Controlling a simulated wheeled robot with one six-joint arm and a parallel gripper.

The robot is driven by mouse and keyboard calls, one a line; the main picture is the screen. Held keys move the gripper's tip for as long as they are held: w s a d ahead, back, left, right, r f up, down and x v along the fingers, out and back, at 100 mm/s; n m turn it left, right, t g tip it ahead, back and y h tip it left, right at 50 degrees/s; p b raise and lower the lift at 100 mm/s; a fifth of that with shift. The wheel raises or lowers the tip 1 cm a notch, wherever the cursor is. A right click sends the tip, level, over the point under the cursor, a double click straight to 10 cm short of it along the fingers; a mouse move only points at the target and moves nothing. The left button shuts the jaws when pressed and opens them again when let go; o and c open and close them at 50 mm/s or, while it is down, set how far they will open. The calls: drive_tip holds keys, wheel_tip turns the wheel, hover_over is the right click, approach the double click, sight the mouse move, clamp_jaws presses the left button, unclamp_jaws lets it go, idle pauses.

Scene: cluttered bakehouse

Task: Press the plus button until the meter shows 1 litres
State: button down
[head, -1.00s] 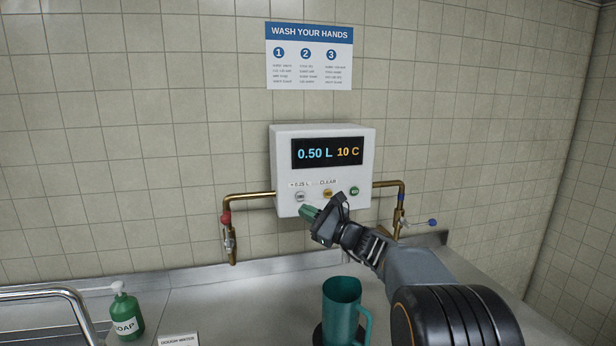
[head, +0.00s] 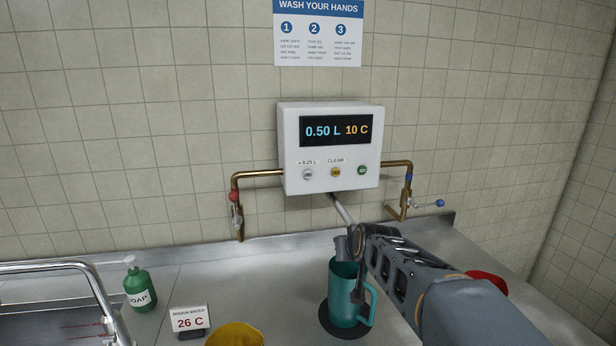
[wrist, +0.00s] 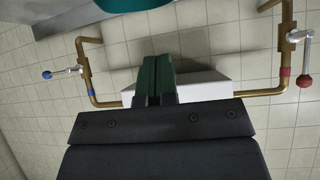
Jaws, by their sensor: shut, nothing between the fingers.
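The white meter (head: 290,155) on the wall reads 0.50 L and 10 C on its dark display (head: 336,131). Below the display are the grey plus button (head: 307,174) labelled + 0.25 L, an amber button (head: 335,172) under CLEAR, and a green button (head: 362,170). My gripper (head: 343,248) is below the meter, in front of its spout, apart from the buttons. In the wrist view its green fingers (wrist: 158,78) are together and empty, hiding part of the meter's white casing (wrist: 203,88).
A teal jug (head: 343,300) stands on a dark round mat below the spout (head: 342,208), close to my gripper. Brass pipes with a red tap (head: 234,196) and blue tap (head: 440,203) flank the meter. A soap bottle (head: 139,289), 26 C sign (head: 190,319) and yellow bowl (head: 234,335) stand left.

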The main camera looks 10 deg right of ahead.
wheel_tip(320, 180, up, 2)
drive_tip(key=n+t+h, duration=0.1)
drive_tip(key=n+t, duration=0.1)
drive_tip(key=n, duration=0.3)
drive_tip(key=n+t+y, duration=0.4)
drive_tip(key=n+t, duration=0.2)
drive_tip(key=n, duration=0.8)
approach(308, 175)
drive_tip(key=s+d+f, duration=0.1)
drive_tip(key=s+d, duration=0.2)
drive_tip(key=d, duration=0.1)
drive_tip(key=shift+a+r+n+g+y+b, duration=0.15)
drive_tip(key=shift+a+n+g+y, duration=0.55)
drive_tip(key=shift+n+y, duration=1.65)
drive_tip(key=shift+a+r+n+g+y+b, duration=0.15)
drive_tip(key=shift+a+n+g+y, duration=0.3)
drive_tip(key=shift+a+n+y, duration=1.7)
drive_tip(key=shift+d+r+n+g+y+b, duration=0.2)
drive_tip(key=shift+n+g+y, duration=0.35)
drive_tip(key=shift+n+y, duration=1.9)
drive_tip(key=shift+d+f+n+h, duration=0.1)
drive_tip(key=shift+f+n+h, duration=0.05)
drive_tip(key=shift+n+h, duration=0.65)
drive_tip(key=w+p, duration=0.4)
drive_tip(key=w, duration=0.4)
drive_tip(key=shift+w+p, duration=0.35)
drive_tip(key=shift+p, duration=0.05)
